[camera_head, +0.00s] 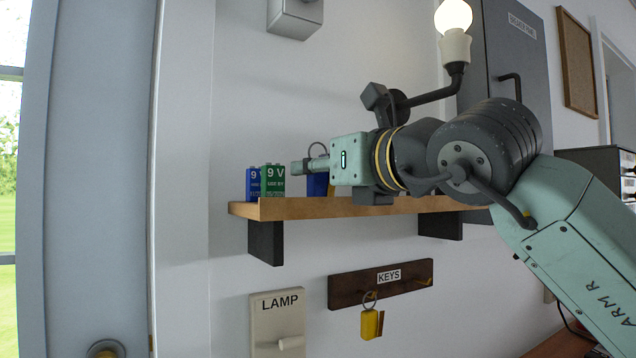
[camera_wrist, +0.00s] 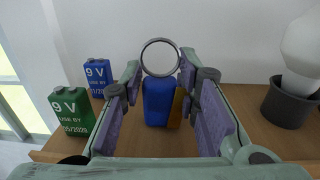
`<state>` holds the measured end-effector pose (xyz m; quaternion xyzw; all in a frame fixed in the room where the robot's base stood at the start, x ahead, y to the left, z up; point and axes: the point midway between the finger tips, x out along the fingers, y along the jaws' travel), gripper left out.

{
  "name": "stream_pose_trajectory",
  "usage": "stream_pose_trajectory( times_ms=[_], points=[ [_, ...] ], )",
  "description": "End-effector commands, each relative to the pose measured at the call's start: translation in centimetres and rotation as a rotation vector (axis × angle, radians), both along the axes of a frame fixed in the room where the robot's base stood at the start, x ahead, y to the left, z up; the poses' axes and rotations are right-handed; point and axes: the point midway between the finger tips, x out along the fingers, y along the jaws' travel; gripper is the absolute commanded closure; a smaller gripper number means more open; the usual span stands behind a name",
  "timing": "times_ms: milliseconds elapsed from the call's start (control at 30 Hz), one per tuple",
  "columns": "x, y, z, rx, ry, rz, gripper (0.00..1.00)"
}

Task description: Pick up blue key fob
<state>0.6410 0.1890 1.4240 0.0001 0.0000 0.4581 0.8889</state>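The blue key fob (camera_wrist: 158,101) stands upright on the wooden shelf, with a metal ring on top and a brown piece at its right side. In the wrist view it is between the two fingers of my gripper (camera_wrist: 163,98), with gaps on both sides. My gripper is open. In the head view the blue key fob (camera_head: 317,184) shows partly behind my gripper (camera_head: 305,166), above the wooden shelf (camera_head: 340,207).
A blue 9 V battery (camera_wrist: 95,76) and a green 9 V battery (camera_wrist: 72,118) stand left of my gripper. A bulb in a dark socket (camera_wrist: 290,100) is on the right. Below the shelf hang a key rack (camera_head: 350,288) with a yellow fob (camera_head: 371,324) and a lamp switch (camera_head: 278,325).

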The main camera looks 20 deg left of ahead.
Motion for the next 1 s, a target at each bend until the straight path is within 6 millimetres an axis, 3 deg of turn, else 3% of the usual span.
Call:
stream_pose_trajectory(
  times_ms=[367,733,1000],
  points=[
    [0.0,0.0,0.0,0.0,0.0,0.0,0.98],
    [0.0,0.0,0.5,0.0,0.0,0.0,0.98],
    [-0.1,0.1,3.4,0.002,-0.001,0.0,0.98]
  ],
)
